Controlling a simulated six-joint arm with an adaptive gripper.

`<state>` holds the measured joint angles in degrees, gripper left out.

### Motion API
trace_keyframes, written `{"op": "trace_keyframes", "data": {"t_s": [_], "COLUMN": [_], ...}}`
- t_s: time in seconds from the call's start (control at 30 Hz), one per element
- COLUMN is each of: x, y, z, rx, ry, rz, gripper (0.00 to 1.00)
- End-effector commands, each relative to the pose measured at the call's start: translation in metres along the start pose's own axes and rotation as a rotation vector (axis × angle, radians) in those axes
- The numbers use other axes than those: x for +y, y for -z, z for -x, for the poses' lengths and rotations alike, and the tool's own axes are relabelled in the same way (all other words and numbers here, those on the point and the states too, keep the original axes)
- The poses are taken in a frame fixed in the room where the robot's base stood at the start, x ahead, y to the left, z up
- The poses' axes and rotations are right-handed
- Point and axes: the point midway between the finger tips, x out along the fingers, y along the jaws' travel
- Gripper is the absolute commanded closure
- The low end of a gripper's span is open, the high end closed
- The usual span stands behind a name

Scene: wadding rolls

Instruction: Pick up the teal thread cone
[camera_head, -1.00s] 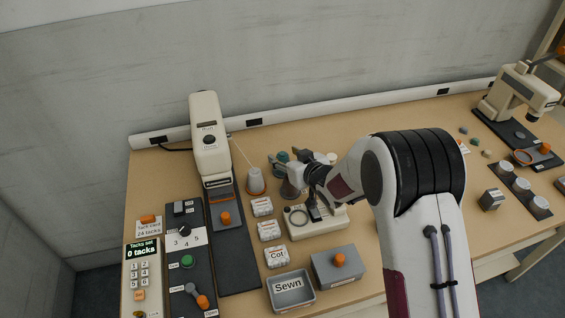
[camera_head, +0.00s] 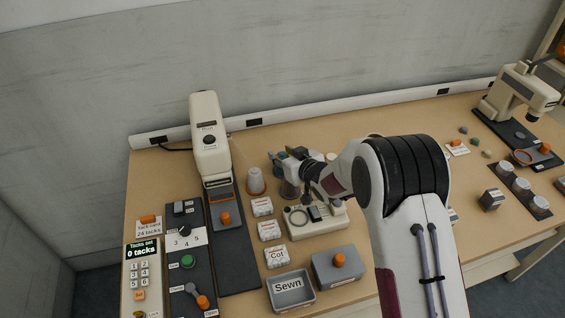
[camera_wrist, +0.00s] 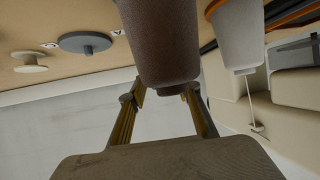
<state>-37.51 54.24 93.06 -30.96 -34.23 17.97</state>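The teal thread cone (camera_head: 281,156) shows only in part in the head view, at the back of the table, partly covered by my gripper (camera_head: 284,166). A brown cone (camera_head: 288,189) stands upright just in front of it. In the wrist view, which is upside down, this brown cone (camera_wrist: 165,45) fills the top middle, its narrow end level with the fingertips of my gripper (camera_wrist: 164,92). The fingers are apart; I see nothing clamped. Whether they touch a cone I cannot tell. I cannot make out the teal cone in the wrist view.
A white cone (camera_head: 255,181) stands close by on the left, also in the wrist view (camera_wrist: 238,38). The sewing machine (camera_head: 208,140) is further left. A cream device (camera_head: 316,222), the Sewn tray (camera_head: 291,303) and a grey box (camera_head: 336,272) lie in front.

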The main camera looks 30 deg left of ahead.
Motion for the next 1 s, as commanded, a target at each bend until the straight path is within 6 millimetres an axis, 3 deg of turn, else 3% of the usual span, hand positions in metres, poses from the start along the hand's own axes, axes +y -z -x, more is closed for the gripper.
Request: {"op": "trace_keyframes", "data": {"t_s": [0.03, 0.1, 0.57, 1.0], "x": [0.0, 0.0, 0.0, 0.0], "y": [0.0, 0.0, 0.005, 0.049], "z": [0.0, 0.0, 0.002, 0.023], "rx": [0.0, 0.0, 0.001, 0.004], "ry": [0.0, 0.0, 0.0, -0.001], "rz": [0.0, 0.0, 0.0, 0.002], "gripper": [0.84, 0.97, 0.97, 0.97]}}
